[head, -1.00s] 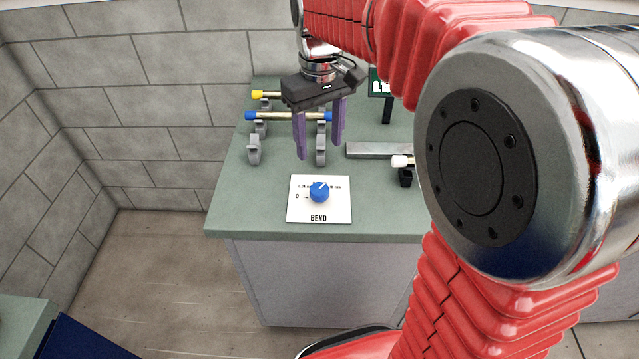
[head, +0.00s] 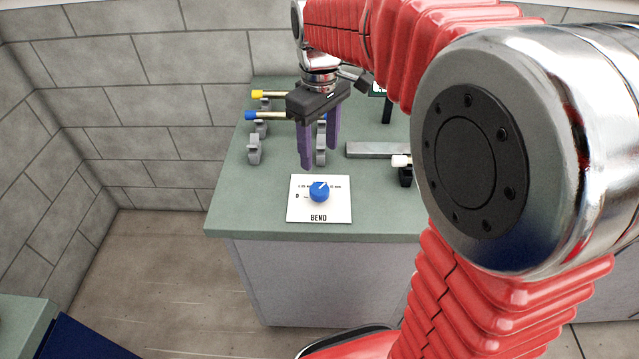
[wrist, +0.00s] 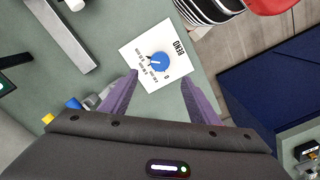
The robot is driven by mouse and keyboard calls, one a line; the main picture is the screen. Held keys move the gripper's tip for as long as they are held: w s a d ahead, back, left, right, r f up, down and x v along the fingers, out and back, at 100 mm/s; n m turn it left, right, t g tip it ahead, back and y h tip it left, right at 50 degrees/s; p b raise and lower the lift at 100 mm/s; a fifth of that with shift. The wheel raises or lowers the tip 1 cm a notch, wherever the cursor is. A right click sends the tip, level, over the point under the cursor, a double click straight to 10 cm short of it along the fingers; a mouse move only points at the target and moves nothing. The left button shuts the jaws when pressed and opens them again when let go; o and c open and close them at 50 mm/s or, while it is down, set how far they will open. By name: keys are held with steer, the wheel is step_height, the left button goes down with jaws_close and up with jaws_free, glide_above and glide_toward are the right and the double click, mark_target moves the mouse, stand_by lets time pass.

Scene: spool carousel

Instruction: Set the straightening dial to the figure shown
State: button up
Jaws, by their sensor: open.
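The blue straightening dial (head: 319,191) sits on a white plate (head: 338,214) marked BEND, near the front edge of the bench. Its white pointer line points up and to the right in the head view. A 0 stands at the plate's left; the other marks are too small to read surely. In the wrist view the dial (wrist: 160,61) lies ahead of the fingers. My gripper (head: 320,160) is open and empty, its purple fingers above and just behind the plate, apart from the dial. A dark display (head: 377,88) at the back is mostly hidden by my arm.
Rods with a yellow end (head: 257,94) and a blue end (head: 250,115) rest on grey holders (head: 254,150) behind and left. A grey bar (head: 375,150) and a white-tipped part (head: 400,161) lie to the right. The green bench top (head: 245,205) is clear left of the plate.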

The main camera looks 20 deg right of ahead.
mark_target(319, 189)
step_height(319, 189, down, 12)
steer(key=shift+r, duration=0.1)
stand_by(0.4)
steer(key=c, duration=1)
steer(key=shift+m, duration=0.3)
steer(key=o, duration=1)
steer(key=shift+r, duration=0.15)
step_height(319, 189, up, 14)
steer(key=shift+f, duration=0.25)
